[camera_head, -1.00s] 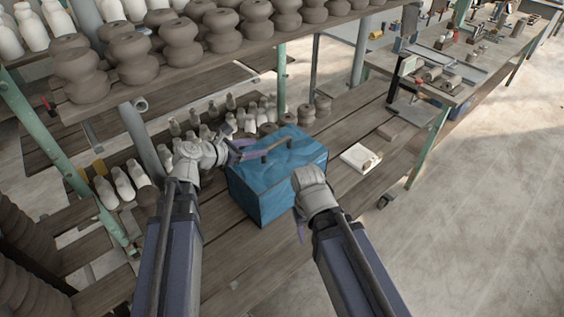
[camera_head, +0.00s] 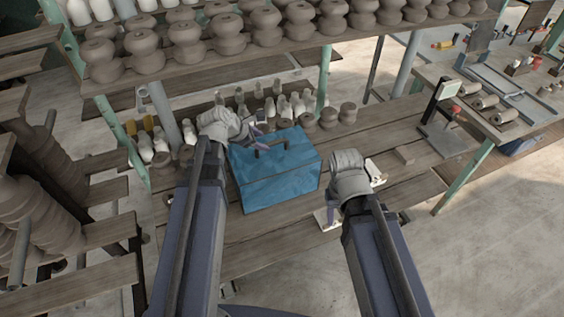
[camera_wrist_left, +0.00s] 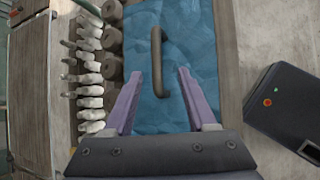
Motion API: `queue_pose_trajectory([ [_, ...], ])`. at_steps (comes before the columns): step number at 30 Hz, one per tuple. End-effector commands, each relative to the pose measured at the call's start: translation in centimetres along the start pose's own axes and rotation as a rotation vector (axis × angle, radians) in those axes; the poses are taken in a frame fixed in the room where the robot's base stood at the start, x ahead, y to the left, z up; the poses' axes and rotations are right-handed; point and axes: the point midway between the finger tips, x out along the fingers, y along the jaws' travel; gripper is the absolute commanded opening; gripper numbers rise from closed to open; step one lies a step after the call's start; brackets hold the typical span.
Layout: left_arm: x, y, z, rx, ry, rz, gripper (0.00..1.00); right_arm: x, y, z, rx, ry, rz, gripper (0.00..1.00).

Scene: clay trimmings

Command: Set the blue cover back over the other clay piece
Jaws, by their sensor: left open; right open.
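The blue cover (camera_head: 278,182) is a box with a dark handle (camera_head: 284,145) on top. It stands upright on the wooden table and hides whatever is under it. My left gripper (camera_head: 260,138) is open over the cover's top. In the left wrist view its purple fingertips (camera_wrist_left: 157,74) lie on either side of the handle (camera_wrist_left: 157,62), with nothing gripped. My right gripper (camera_head: 332,214) is open, right of the cover and apart from it. A pale board (camera_head: 322,219) lies by the right gripper, mostly hidden. Another pale board (camera_head: 376,172) lies behind that wrist; I cannot make out clay on either.
Pale bottles (camera_head: 290,106) and brown clay pots (camera_head: 348,113) stand behind the cover. A shelf of brown pots (camera_head: 195,45) hangs above. The table (camera_head: 270,235) is bare in front.

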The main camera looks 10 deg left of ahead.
Motion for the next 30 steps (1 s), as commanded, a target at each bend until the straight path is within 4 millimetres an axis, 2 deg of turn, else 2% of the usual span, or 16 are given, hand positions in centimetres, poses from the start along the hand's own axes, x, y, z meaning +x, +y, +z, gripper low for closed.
queue_pose_trajectory([
  [6,0.0,0.1,-0.2,0.005,0.01,0.0,0.57,0.0,0.0,0.0,0.0,0.0,0.0,0.5],
  [15,2.7,0.1,-0.3,0.005,0.009,0.0,0.57,2.1,-0.2,-0.1,-0.005,0.0,0.001,0.5],
  [22,3.1,0.2,-0.2,0.004,0.008,0.0,0.57,2.4,-0.2,-0.1,-0.005,0.0,0.001,0.5],
  [30,6.8,0.6,-0.2,0.006,0.008,-0.001,0.57,5.1,-0.5,-0.3,-0.005,0.0,0.001,0.5],
])
